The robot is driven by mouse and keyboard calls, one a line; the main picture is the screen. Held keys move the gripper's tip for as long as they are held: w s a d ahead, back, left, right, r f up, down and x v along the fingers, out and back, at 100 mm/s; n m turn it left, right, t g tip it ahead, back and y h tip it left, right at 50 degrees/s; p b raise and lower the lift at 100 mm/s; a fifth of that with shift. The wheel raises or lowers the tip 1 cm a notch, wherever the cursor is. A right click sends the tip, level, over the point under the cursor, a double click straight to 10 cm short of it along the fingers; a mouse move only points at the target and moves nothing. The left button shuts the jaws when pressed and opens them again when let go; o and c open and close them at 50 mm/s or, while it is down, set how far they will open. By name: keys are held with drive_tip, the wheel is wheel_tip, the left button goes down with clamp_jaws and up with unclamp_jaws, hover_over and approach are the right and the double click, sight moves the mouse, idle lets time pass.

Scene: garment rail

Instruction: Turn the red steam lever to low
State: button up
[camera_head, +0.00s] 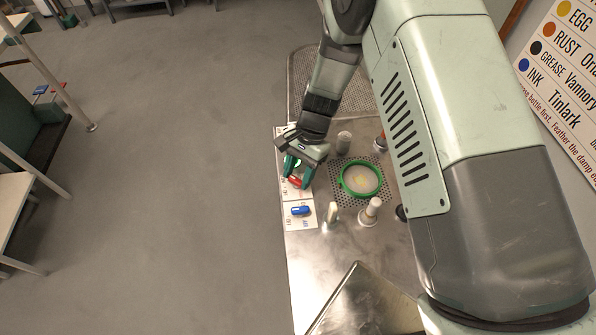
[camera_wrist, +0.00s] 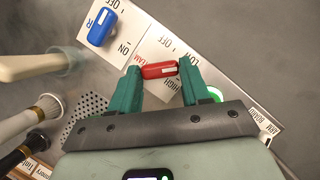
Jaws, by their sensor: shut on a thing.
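The red steam lever (camera_head: 295,182) sits on a white label plate (camera_head: 290,222) at the left edge of the metal worktop. In the wrist view, the red lever (camera_wrist: 158,70) lies between the two green fingers of my gripper (camera_wrist: 158,75), which are shut on its ends. It has a pale mark toward its right end. Printed LOW and HIGH labels show around it, partly covered by the lever and fingers. Which label it points to I cannot tell. In the head view, my gripper (camera_head: 298,172) reaches down over the lever from above.
To the right are a green-rimmed round dish (camera_head: 344,183) on a perforated panel, a brush (camera_head: 370,210) and a cream-handled tool (camera_head: 332,213). Open floor lies left of the worktop.

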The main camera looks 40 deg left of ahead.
idle(0.4)
drive_tip(key=o, duration=1.1)
drive_tip(key=shift+c, duration=0.2)
drive_tip(key=v, duration=1.1)
